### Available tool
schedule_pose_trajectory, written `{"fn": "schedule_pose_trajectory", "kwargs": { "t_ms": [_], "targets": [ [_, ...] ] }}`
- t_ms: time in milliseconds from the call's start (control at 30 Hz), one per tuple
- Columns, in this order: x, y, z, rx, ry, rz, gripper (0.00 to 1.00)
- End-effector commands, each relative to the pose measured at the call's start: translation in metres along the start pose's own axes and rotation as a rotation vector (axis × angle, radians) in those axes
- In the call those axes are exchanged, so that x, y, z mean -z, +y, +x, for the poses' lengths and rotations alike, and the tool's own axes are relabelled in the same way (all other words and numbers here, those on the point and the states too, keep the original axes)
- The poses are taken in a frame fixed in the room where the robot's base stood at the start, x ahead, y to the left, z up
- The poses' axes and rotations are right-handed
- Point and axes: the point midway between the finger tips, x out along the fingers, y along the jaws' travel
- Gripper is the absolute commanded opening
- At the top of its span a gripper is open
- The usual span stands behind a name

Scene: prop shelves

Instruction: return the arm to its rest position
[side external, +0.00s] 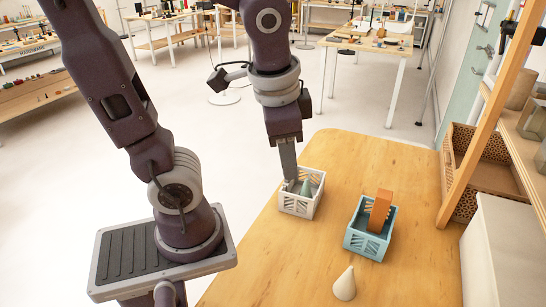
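My gripper (291,181) points down at the left edge of the wooden table, just above and at the rim of a white slatted basket (299,207). A green cone (305,187) sits in that basket, close to the right of my fingers. My fingers overlap from this side, so I cannot tell whether they are open or shut, or whether they touch the cone.
A teal basket (367,243) holding an orange-brown block (380,210) stands to the right on the table (290,265). A cream cone (345,284) stands at the front. A wooden shelf post (487,120) and a patterned box (485,175) border the table's right side.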

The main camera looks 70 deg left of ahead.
Motion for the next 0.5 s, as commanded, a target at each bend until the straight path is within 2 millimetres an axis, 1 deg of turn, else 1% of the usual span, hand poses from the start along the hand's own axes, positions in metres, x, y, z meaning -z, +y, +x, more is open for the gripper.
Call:
{"fn": "schedule_pose_trajectory", "kwargs": {
  "t_ms": [33,100,200,300,500],
  "targets": [
    [-0.009,0.009,-0.013,-0.029,0.091,-0.085,0.38],
    [-0.018,0.021,-0.025,-0.07,0.188,-0.18,0.38],
    [-0.025,0.032,-0.034,-0.107,0.273,-0.261,0.38],
    [-0.027,0.036,-0.036,-0.121,0.302,-0.289,0.38],
    [-0.026,0.036,-0.036,-0.122,0.302,-0.289,0.38]
  ]
}}
